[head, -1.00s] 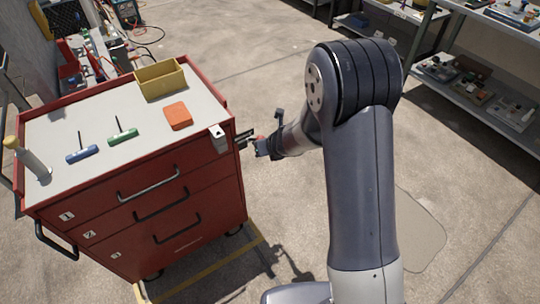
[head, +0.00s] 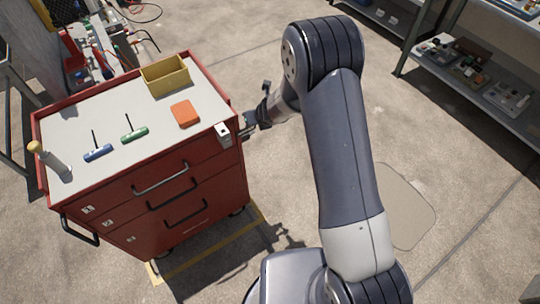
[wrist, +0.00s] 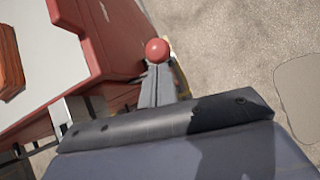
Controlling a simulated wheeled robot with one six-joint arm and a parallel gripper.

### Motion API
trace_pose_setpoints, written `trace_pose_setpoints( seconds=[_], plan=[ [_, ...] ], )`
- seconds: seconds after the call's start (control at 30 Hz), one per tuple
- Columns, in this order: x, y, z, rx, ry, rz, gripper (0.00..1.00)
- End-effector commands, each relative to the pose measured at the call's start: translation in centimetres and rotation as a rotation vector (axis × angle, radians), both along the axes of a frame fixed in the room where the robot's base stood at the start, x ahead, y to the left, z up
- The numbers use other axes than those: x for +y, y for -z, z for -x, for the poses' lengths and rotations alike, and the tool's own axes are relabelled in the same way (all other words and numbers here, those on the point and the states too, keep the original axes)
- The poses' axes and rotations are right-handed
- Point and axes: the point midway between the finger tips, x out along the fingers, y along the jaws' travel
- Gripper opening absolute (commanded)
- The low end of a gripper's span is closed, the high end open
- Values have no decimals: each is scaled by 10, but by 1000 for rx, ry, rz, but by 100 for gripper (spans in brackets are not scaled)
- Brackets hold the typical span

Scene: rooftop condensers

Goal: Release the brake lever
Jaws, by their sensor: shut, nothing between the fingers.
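A red ball knob (wrist: 157,50), which looks like the end of the brake lever, shows beside the red tool cart (wrist: 95,40) in the wrist view. Its shaft is hidden, and I cannot make the knob out in the head view. My gripper (wrist: 159,72) is shut and empty, its grey fingertips right below the knob in the picture; I cannot tell whether they touch it. In the head view my gripper (head: 247,128) is close to the right side of the red cart (head: 205,192), near its front right corner, partly hard to see.
On the cart top are a yellow bin (head: 165,80), an orange block (head: 185,114), a blue-handled tool (head: 98,153) and a green-handled tool (head: 135,135). A white box (head: 223,135) is at the front right corner. Shelving (head: 470,75) stands at right. Floor between is clear.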

Motion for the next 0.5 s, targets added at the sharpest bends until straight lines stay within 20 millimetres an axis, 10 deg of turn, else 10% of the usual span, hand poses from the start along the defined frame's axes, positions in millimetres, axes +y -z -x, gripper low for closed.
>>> trace_pose_setpoints(
  seconds=[0.5],
  plan=[
    [7, -8, -10, -5, -1, -3, 0]
  ],
)
